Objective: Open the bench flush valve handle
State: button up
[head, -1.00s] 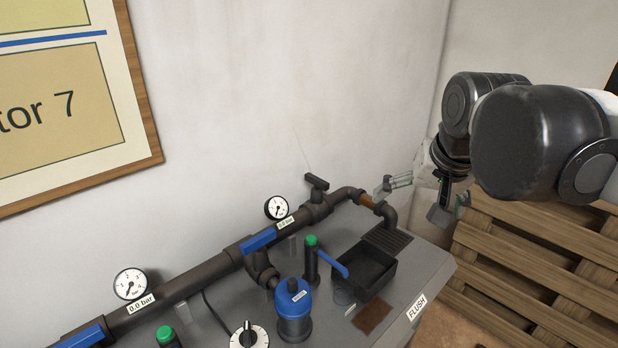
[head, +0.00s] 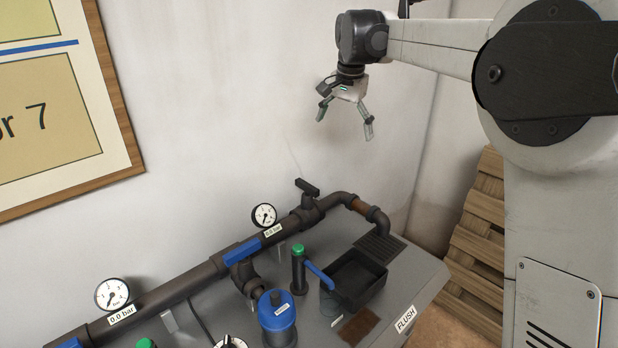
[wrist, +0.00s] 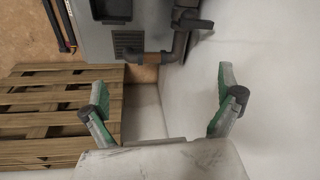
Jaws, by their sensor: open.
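The bench (head: 425,270) carries a FLUSH label (head: 406,319) on its front right edge. A black handle (head: 307,187) sits on top of the dark pipe near its right end. A blue lever (head: 319,275) slants beside a green-capped black post (head: 298,268), next to the black tray. I cannot tell which of these is the flush valve handle. My gripper (head: 345,127) is open and empty, pointing down in the air above the pipe's right end, touching nothing. In the wrist view the black handle (wrist: 193,23) shows at the top, beyond my spread fingers (wrist: 162,85).
The black tray (head: 376,283) and a drain grate (head: 381,246) lie at the bench's right. A blue-topped canister (head: 277,312) stands in front. Gauges (head: 264,216) line the pipe. Wooden pallets (head: 480,245) lean right of the bench. Air above the bench is free.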

jog(key=w+a+f+m+g, duration=0.1)
jog(key=w+a+f, duration=0.4)
jog(key=w+a, duration=0.15)
jog(key=m+g+p, duration=0.1)
jog(key=m+p, duration=0.1)
send_near(307, 184)
notch_tip(307, 184, down, 10)
jog(key=shift+w+a+r+p, duration=0.1)
jog(key=shift+a+p, duration=0.05)
jog(key=shift+p, duration=0.35)
jog(key=c, duration=1.1)
jog(key=shift+c, duration=0.2)
